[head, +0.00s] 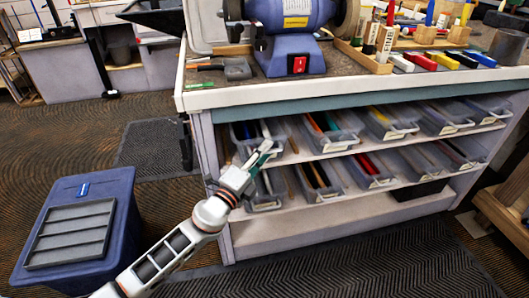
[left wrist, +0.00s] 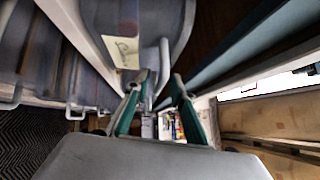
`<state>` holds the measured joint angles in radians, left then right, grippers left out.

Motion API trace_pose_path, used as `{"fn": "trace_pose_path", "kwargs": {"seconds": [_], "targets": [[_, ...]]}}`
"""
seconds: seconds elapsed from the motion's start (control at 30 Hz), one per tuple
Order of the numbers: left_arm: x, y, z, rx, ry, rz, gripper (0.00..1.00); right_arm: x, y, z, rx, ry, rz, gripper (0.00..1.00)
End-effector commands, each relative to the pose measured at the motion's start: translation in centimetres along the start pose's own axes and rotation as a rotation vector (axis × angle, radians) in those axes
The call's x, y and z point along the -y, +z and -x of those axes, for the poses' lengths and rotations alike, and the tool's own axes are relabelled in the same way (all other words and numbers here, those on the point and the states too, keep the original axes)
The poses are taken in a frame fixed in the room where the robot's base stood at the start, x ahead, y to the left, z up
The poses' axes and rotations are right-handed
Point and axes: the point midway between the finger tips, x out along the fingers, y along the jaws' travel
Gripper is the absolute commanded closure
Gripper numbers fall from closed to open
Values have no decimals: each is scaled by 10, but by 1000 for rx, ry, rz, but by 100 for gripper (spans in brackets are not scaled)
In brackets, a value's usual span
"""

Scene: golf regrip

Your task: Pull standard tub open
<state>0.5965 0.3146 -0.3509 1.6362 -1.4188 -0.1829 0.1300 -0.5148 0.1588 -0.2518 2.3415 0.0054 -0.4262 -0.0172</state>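Clear plastic tubs with pale front labels stand in two rows under the workbench. The labels are too small or blurred to read, so I cannot tell which tub is the standard one. My left gripper (head: 265,152) is at the front of the leftmost upper tub (head: 243,134). In the left wrist view my left gripper (left wrist: 160,80) has its two green-padded fingers apart, with a pale tub handle (left wrist: 164,58) between or just beyond the tips. Contact with the handle is unclear. A tub label (left wrist: 122,50) shows beside it. My right gripper is not in view.
The workbench (head: 195,103) carries a blue bench grinder (head: 290,40) and several coloured tools. A lower row of tubs (head: 325,180) sits below the upper shelf. A blue bin (head: 118,215) stands on the floor at the left. The floor before the bench is clear.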

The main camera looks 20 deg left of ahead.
Motion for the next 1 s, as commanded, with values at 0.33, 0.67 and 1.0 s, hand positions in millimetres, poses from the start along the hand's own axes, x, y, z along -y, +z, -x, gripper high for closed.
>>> {"fn": "trace_pose_path", "kwargs": {"seconds": [0.33,0.67,1.0], "targets": [[0,0,-3,-1,0,1,86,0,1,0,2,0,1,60],[0,-1,-2,0,0,1,100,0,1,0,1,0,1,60],[8,-28,25,-2,0,5,100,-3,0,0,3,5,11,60]]}}
